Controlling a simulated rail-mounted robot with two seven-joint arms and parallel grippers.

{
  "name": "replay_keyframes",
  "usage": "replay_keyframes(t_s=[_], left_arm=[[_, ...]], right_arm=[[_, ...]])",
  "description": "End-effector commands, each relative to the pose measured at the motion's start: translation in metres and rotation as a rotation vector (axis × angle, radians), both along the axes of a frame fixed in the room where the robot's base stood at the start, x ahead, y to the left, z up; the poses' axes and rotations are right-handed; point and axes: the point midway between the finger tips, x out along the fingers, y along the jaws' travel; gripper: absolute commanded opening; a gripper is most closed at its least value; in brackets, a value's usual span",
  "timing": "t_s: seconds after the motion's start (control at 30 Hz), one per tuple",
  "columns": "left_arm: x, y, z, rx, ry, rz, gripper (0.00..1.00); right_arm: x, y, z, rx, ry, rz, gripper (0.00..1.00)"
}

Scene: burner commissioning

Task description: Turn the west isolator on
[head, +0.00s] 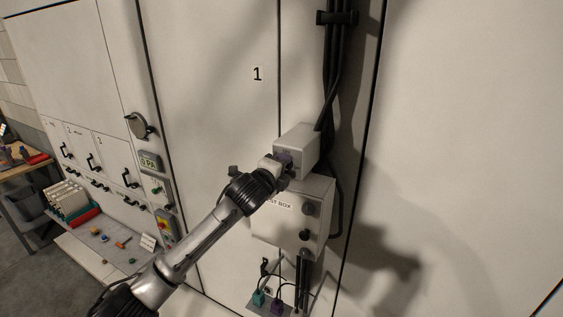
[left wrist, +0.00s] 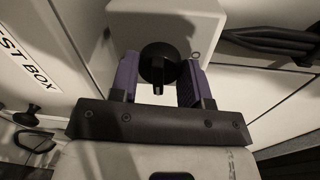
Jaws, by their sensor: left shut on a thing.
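A small light grey isolator box (head: 299,140) is fixed to the cabinet front beside the dark cables, above a larger box marked TEST BOX. My left gripper (head: 285,166) is at the face of the small box and mostly covers it. In the left wrist view, the box (left wrist: 195,22) carries a round black rotary knob (left wrist: 158,62). The purple fingers of the left gripper (left wrist: 160,80) are shut on the knob, one on each side. A lighter mark shows at the knob's edge. I cannot read any on or off lettering. My right gripper is not in view.
The test box (head: 264,232) with black knobs sits just below, with cables beneath it. Thick dark cables (head: 337,80) run down right beside the isolator box. Left are a gauge panel (head: 150,162), a black round handle (head: 139,125) and a shelf (head: 105,247) with small parts.

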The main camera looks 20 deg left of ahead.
Motion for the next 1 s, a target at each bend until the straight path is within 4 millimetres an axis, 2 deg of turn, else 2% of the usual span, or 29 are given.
replay_keyframes(t_s=[0.67, 0.7, 0.93, 1.0], left_arm=[[0.0, -0.0016, -0.0016, 0.057, -0.006, -0.002, 0.19], [0.0, -0.0016, -0.0016, 0.057, -0.006, -0.002, 0.44], [0.0, -0.001, -0.0009, 0.055, -0.006, -0.001, 0.66], [0.0, -0.0008, -0.0006, 0.055, -0.007, -0.001, 0.68]], right_arm=[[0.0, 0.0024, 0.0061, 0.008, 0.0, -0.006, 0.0], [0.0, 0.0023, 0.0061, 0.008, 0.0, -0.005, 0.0], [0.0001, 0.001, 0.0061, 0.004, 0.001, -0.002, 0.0], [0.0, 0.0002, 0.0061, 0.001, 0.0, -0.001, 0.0]])
